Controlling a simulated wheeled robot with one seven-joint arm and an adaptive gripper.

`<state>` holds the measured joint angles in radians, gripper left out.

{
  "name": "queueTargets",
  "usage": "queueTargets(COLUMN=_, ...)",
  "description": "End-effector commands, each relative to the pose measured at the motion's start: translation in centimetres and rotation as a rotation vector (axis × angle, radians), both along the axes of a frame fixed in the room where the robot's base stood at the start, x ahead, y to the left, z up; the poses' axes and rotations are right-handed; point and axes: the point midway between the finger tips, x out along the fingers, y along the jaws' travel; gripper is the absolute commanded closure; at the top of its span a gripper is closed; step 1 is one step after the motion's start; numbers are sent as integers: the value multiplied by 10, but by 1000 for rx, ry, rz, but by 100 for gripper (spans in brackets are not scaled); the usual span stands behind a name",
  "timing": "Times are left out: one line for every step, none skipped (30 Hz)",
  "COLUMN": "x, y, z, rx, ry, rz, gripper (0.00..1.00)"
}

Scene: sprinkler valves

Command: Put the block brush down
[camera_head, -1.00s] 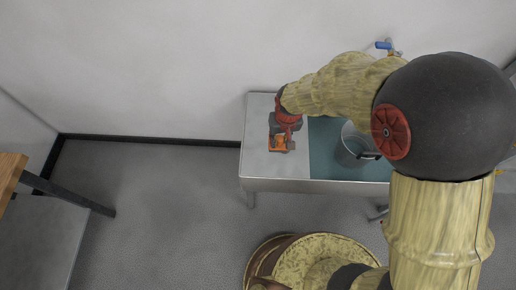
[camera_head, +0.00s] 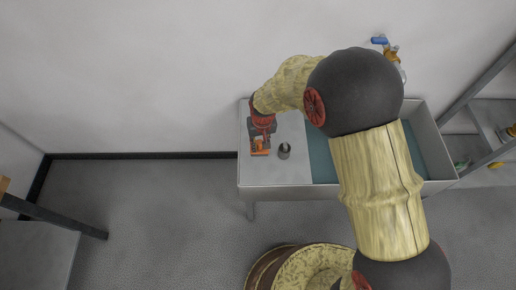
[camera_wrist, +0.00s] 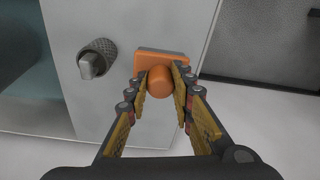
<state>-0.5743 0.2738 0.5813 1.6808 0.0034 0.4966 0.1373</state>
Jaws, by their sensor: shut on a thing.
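The orange block brush (camera_wrist: 146,58) has a flat block and a round knob. It is between the fingers of my gripper (camera_wrist: 162,80) in the wrist view, which are shut on the knob. In the head view the brush (camera_head: 259,147) and my gripper (camera_head: 262,133) are over the left, flat part of the sink counter (camera_head: 292,175). The block is at or very near the counter top; I cannot tell whether it touches. Its underside is hidden.
A grey metal cylinder (camera_head: 284,151) stands on the counter to the brush's right; it also shows in the wrist view (camera_wrist: 97,57). The teal basin (camera_head: 322,163) is further right, partly behind my arm. A blue-handled tap (camera_head: 380,41) is on the wall. Counter front is clear.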

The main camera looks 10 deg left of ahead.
Motion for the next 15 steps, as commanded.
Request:
queueTargets(x=3, y=2, z=-5, rx=0, ry=0, rz=0, gripper=100)
queueTargets(x=4, y=3, z=-7, rx=0, ry=-1, rz=0, gripper=100)
queueTargets(x=6, y=4, z=-8, rx=0, ry=-1, rz=0, gripper=100)
queueTargets(x=6, y=5, z=-8, rx=0, ry=-1, rz=0, gripper=100)
queueTargets(x=7, y=5, z=-9, rx=0, ry=-1, rz=0, gripper=100)
queueTargets(x=8, y=6, z=-11, rx=0, ry=-1, rz=0, gripper=100)
queueTargets(x=9, y=7, z=-13, rx=0, ry=0, rz=0, gripper=100)
queueTargets(x=10, y=8, z=-16, rx=0, ry=0, rz=0, gripper=100)
queueTargets(x=13, y=10, z=-21, rx=0, ry=0, rz=0, gripper=100)
queueTargets(x=13, y=10, z=-26, rx=0, ry=1, rz=0, gripper=100)
queueTargets(x=12, y=9, z=-31, rx=0, ry=1, rz=0, gripper=100)
queueTargets(x=12, y=9, z=-38, rx=0, ry=1, rz=0, gripper=100)
queueTargets(x=12, y=9, z=-43, rx=-1, ry=2, rz=0, gripper=100)
queueTargets(x=12, y=9, z=-46, rx=-1, ry=2, rz=0, gripper=100)
queueTargets(x=12, y=9, z=-49, rx=0, ry=1, rz=0, gripper=100)
